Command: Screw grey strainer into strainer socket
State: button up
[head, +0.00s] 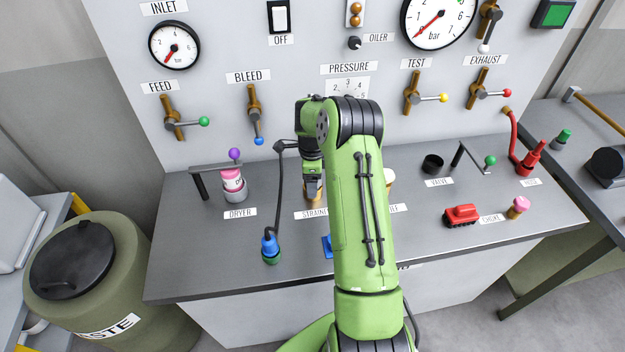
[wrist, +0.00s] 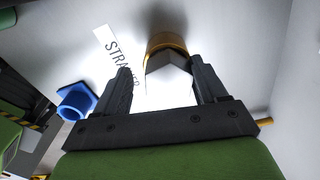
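The grey strainer (wrist: 168,80) is a pale, faceted piece between the two fingers of my gripper (wrist: 160,78) in the wrist view. The fingers are partly closed and appear to hold it from both sides. A brass ring, apparently the strainer socket (wrist: 167,42), lies right at the far end of the strainer, in line with it. I cannot tell how far the strainer sits in it. In the head view my gripper (head: 313,178) points down over brass (head: 314,193) behind the STRAINER label (head: 312,214); my arm hides part of this spot.
A blue fitting (head: 270,247) and another blue piece (head: 328,246) stand towards the front edge. A pink-topped dryer canister (head: 233,184) under a bracket is on the left. A red part (head: 461,215) lies on the right. The gauge panel rises behind the bench.

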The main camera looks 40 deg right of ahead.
jog(key=n, duration=1.1)
jog(key=shift+n+b, duration=0.3)
jog(key=shift+n, duration=0.1)
jog(key=n, duration=0.4)
jog(key=shift+n, duration=0.3)
jog(key=n+b, duration=0.1)
jog(key=n, duration=0.5)
jog(key=shift+n, duration=0.3)
jog(key=c, duration=0.8)
jog(key=m, duration=0.5)
jog(key=shift+a, duration=0.15)
jog(key=m, duration=0.5)
jog(key=shift+w+f, duration=0.1)
jog(key=shift+c, duration=0.2)
jog(key=m+b, duration=0.1)
jog(key=m, duration=0.4)
jog(key=o, duration=0.8)
jog(key=shift+o, duration=0.2)
